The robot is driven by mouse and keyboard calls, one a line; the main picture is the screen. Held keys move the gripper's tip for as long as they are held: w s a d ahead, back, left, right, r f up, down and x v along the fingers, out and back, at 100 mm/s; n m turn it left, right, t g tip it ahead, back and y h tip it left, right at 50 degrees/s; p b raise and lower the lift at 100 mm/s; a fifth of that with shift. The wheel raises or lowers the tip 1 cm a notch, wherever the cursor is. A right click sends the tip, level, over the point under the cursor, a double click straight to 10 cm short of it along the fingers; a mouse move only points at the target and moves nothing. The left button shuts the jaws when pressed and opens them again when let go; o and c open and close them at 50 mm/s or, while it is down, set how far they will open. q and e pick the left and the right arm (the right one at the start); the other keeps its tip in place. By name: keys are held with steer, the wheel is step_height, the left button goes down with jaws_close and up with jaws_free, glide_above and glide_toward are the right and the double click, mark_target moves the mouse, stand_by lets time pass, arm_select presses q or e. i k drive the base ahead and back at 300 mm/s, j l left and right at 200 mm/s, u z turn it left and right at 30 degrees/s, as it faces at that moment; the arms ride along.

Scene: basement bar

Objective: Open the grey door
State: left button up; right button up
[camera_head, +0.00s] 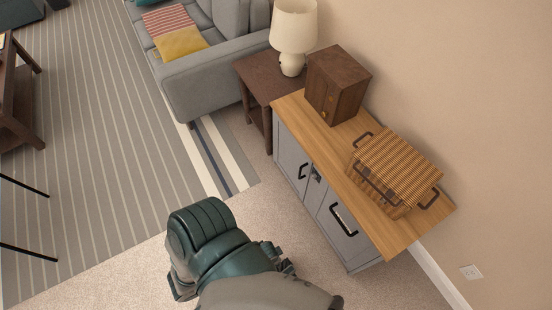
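A grey cabinet (352,258) with a wooden top stands against the wall at right of centre. Its front has grey doors with dark handles. One grey door (291,159) is at the far end, with a handle (302,171). Another grey door (338,236) is at the near end, with a longer slanted handle (343,220). Both look closed. A dark green and grey arm of mine comes in at the bottom centre, left of the cabinet. Dark parts that look like its gripper (278,258) show partly behind it, apart from the handles. Its fingers are mostly hidden. No other gripper shows.
A wicker basket (400,163) and a dark wooden box (337,84) stand on the cabinet top (330,140). A side table (263,77) with a lamp (293,32) and a grey sofa (214,83) lie beyond. Carpet (110,270) left of the cabinet is open.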

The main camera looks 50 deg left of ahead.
mark_target(293, 161)
steer(key=u, duration=1.5)
